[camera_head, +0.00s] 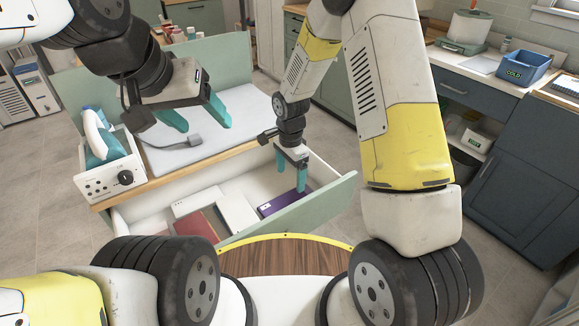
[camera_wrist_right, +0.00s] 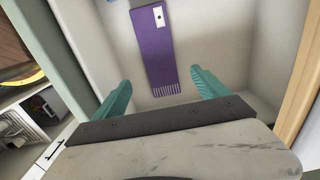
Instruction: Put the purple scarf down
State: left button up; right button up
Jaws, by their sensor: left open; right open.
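The purple scarf (camera_head: 283,201) lies flat in the right part of an open drawer (camera_head: 338,199). In the right wrist view the scarf (camera_wrist_right: 153,48) is a folded strip with a pale label and a fringed end, and it lies on the drawer floor. My right gripper (camera_head: 291,176) is open and reaches down into the drawer above the scarf. Its two teal fingers (camera_wrist_right: 162,90) stand apart with nothing between them, just short of the fringed end. My left gripper (camera_head: 200,116) is open and empty above the ironing surface.
In the drawer a white folded item (camera_head: 235,207) and a dark red one (camera_head: 203,230) lie left of the scarf. A white pad (camera_head: 215,125) with a grey plug covers the counter above. An iron station (camera_head: 108,165) stands at the left. A blue bin (camera_head: 524,66) sits far right.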

jog(key=s+d+r+n+t+y, duration=0.1)
jog(key=s+d+r+n, duration=0.15)
jog(key=r, duration=0.75)
jog(key=s+d+r+n+t, duration=0.15)
jog(key=d+r, duration=0.25)
jog(key=r, duration=0.6)
jog(key=s+d+r+n+t, duration=0.2)
jog(key=s+d+r+n, duration=0.1)
jog(key=s+r, duration=0.3)
jog(key=s+d+r+n+t+y, duration=0.1)
jog(key=s+d+r+n, duration=0.2)
jog(key=s+r, duration=0.3)
jog(key=s+n, duration=0.1)
jog(key=s, duration=0.3)
jog(key=shift+s+r+n+t, duration=0.25)
jog(key=shift+r+n+t, duration=0.1)
jog(key=shift+n, duration=0.05)
